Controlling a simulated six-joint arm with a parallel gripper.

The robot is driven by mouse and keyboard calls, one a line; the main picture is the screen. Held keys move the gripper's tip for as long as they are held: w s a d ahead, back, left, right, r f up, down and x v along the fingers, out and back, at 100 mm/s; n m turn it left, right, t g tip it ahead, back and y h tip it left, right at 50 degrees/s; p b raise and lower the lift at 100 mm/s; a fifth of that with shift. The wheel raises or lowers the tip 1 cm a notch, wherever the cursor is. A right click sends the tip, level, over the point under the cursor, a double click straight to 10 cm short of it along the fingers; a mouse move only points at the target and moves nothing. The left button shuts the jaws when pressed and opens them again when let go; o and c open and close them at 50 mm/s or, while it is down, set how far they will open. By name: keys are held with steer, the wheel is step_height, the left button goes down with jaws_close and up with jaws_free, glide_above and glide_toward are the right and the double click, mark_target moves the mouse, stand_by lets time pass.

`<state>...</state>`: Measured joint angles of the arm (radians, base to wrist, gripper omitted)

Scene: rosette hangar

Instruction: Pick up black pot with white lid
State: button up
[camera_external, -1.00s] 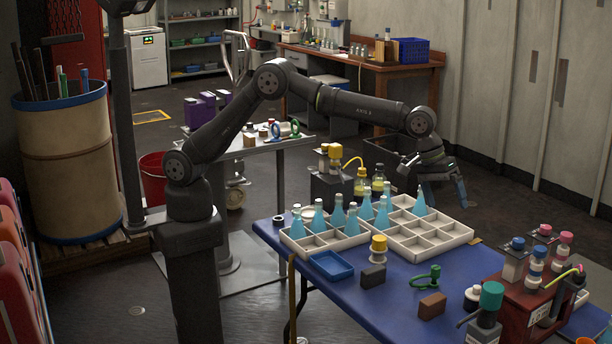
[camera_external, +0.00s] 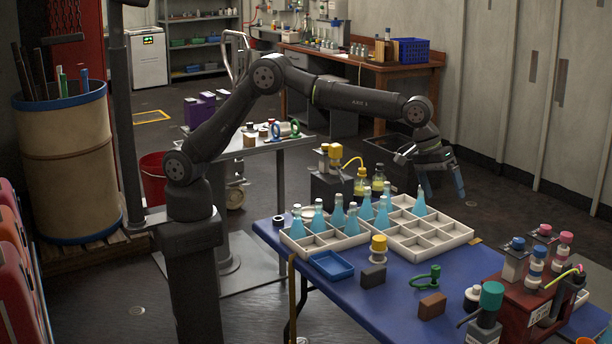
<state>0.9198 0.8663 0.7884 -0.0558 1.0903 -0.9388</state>
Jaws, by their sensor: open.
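The black pot with white lid (camera_external: 472,299) stands on the blue table (camera_external: 400,320) towards its right side. It is small, and its white lid faces up. It is left of the red-brown bottle holder and just behind a green-capped bottle. My gripper (camera_external: 442,190) is high above the back of the table, behind the white trays and well away from the pot. Its fingers point down and are apart, with nothing between them.
White divided trays (camera_external: 455,238) with several blue flasks fill the table's back. A green clamp (camera_external: 425,279), a brown block (camera_external: 432,306) and a dark block (camera_external: 373,277) lie left of the pot. The bottle holder (camera_external: 527,300) stands close on its right.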

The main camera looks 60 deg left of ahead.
steer(key=c, duration=0.4)
steer(key=shift+c, duration=0.2)
steer(key=m+t+h, duration=0.1)
steer(key=m, duration=1.1)
glide_toward(476, 293)
steer(key=f, duration=0.2)
steer(key=w+f, duration=0.1)
steer(key=f, duration=0.1)
steer(key=w+d+f, duration=0.1)
steer(key=shift+w+f, duration=0.2)
steer(key=shift+f, duration=0.2)
steer(key=shift+x, duration=2.6)
